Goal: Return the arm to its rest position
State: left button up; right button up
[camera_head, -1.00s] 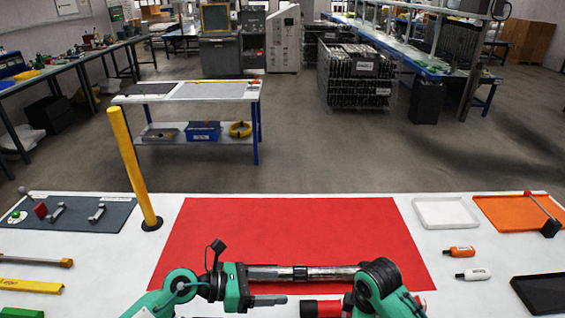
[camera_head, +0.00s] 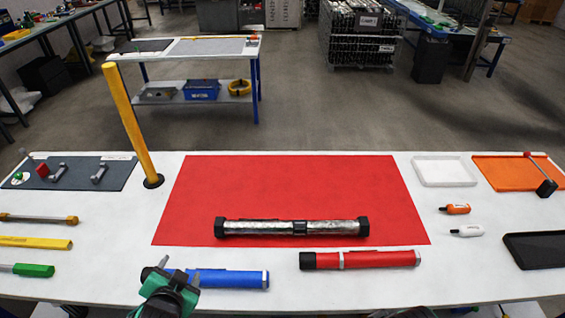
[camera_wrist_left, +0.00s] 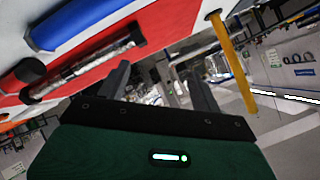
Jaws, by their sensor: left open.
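My left gripper (camera_head: 178,274) shows at the bottom of the head view, near the table's front edge and by the left end of the blue tube (camera_head: 232,279). In the left wrist view its two fingers (camera_wrist_left: 160,85) stand apart with nothing between them. A silver tube with black ends (camera_head: 292,228) lies on the red mat (camera_head: 290,185), apart from the gripper. A red tube (camera_head: 365,259) lies in front of the mat.
A yellow post (camera_head: 130,120) stands upright at the back left. Tools lie on a grey mat (camera_head: 75,181) and along the left edge. A white tray (camera_head: 444,172), orange tray (camera_head: 510,170), two small bottles and a black tray (camera_head: 538,250) are at the right.

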pick_arm(q)
jog(key=s+f+n+g+h, duration=0.1)
jog(key=s+f+n+g, duration=0.2)
jog(key=s, duration=0.5)
jog(key=s+f+n+g+h, duration=0.1)
jog(key=s+f+g, duration=0.35)
jog(key=s, duration=0.35)
pick_arm(e)
jog(key=s+d+r+m, duration=0.1)
jog(key=s+d+m, duration=0.2)
jog(key=s, duration=0.2)
pick_arm(q)
notch_tip(320, 180, down, 31)
jog(key=g, duration=0.2)
pick_arm(e)
notch_tip(320, 180, down, 32)
pick_arm(q)
jog(key=s+a+f, duration=0.2)
jog(key=s+f, duration=1.7)
jog(key=shift+s+a+g, duration=0.2)
jog(key=shift+a+g, duration=0.05)
jog(key=shift+g, duration=0.2)
pick_arm(e)
jog(key=s+d+f+g+h, duration=0.1)
jog(key=s+d+f+g, duration=0.1)
jog(key=s+f, duration=1.6)
jog(key=shift+s+d+f, duration=0.15)
jog(key=shift+s+d, duration=0.4)
jog(key=shift+s, duration=0.1)
